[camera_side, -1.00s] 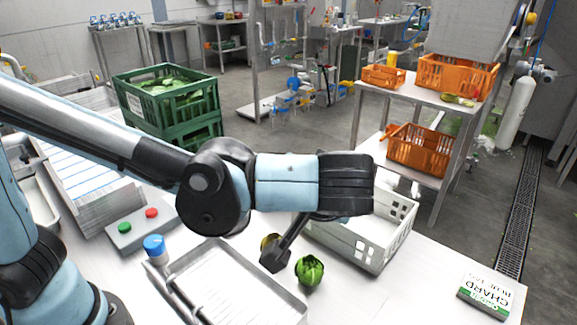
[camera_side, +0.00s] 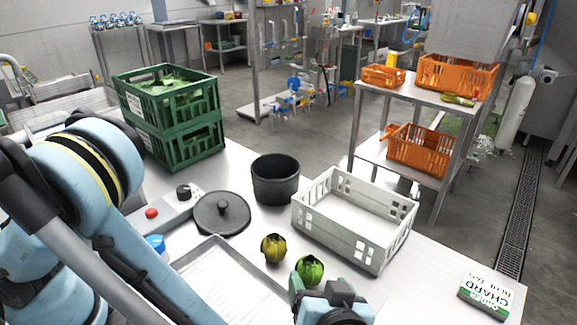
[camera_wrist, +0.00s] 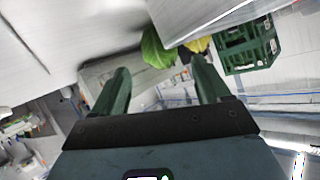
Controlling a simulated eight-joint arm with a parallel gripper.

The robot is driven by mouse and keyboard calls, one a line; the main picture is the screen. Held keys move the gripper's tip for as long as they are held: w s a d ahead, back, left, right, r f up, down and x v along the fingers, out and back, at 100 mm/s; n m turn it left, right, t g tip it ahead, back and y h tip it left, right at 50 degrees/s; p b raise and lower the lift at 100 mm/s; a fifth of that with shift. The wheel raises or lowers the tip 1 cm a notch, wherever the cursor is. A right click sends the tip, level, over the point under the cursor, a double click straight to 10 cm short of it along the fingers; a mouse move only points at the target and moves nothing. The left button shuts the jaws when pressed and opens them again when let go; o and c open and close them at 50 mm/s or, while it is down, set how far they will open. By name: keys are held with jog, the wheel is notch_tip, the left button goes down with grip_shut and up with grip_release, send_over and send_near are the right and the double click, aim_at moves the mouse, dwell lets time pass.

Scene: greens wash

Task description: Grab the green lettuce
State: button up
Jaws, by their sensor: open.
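The green lettuce (camera_side: 312,268) sits on the pale worktop in the side view, with a yellowish lettuce (camera_side: 273,248) to its left. My gripper (camera_side: 318,287) is just in front of the green lettuce at the bottom of the side view; its body hides part of the worktop. In the wrist view my gripper (camera_wrist: 160,66) has its two green fingers spread apart. The green lettuce (camera_wrist: 155,48) shows beyond the gap between them, and a part of the yellowish lettuce (camera_wrist: 198,45) is beyond the right finger. Nothing is held. Contact with the lettuce cannot be told.
A white crate (camera_side: 398,232) stands behind and right of the lettuces. A metal tray (camera_side: 222,255) lies left. A black pot (camera_side: 275,192) and lid (camera_side: 222,228) are behind. A chard box (camera_side: 487,291) is at right. Green crates (camera_side: 205,150) stand at the back left.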

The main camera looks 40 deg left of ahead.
aim_at(313, 274)
jog(key=x, duration=0.7)
jog(key=shift+w+a+f, duration=0.1)
jog(key=shift+w, duration=0.05)
jog(key=shift+c, duration=0.4)
jog(key=c, duration=0.7)
